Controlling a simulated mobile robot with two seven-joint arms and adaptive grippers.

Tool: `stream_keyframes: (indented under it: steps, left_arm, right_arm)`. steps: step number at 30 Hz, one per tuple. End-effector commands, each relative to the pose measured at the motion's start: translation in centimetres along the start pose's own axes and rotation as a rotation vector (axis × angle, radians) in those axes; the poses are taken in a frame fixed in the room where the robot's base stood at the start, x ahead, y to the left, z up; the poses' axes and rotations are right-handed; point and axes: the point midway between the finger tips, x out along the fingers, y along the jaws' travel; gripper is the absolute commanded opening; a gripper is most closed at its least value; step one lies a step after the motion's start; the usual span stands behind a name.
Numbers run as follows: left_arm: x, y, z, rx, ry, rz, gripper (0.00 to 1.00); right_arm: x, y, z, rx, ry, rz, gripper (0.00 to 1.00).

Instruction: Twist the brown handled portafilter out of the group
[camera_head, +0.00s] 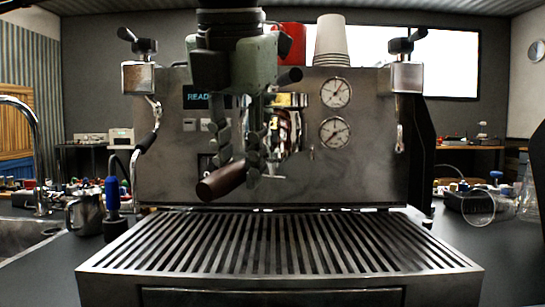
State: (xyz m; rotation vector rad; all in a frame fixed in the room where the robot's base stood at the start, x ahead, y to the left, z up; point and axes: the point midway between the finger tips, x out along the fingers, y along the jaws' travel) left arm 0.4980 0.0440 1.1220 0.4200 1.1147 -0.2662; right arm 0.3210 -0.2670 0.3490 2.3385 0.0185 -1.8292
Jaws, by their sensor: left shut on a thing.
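The espresso machine (352,168) stands in the middle of the head view. The brown portafilter handle (221,181) points toward me and to the lower left, just above the drip tray. Its chrome upper part (288,128) shows at the group, partly hidden behind my gripper. My left gripper (248,168) reaches down from above in front of the group and is shut on the portafilter near the inner end of the handle. Its fingers hide the grip point. I cannot tell whether the portafilter is still locked in the group. My right gripper is out of view.
The slatted drip tray (280,245) below is clear. A red cup (293,42) and stacked paper cups (332,42) stand on top of the machine. A steam wand (150,140) hangs at left. A steel pitcher (83,214) and blue-handled tool (112,205) stand left.

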Motion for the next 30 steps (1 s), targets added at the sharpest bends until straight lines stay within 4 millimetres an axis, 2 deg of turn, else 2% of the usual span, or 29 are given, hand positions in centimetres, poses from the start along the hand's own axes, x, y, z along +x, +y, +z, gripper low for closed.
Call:
stream_keyframes:
  steps: [21,30]
  left_arm:
    - [0.4,2.5,0.1,0.219,-0.05,-0.094,0.0]
    - [0.5,2.7,0.2,0.241,-0.055,-0.1,0.0]
  right_arm:
    - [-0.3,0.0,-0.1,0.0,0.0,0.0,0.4]
    - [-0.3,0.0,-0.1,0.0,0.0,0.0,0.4]
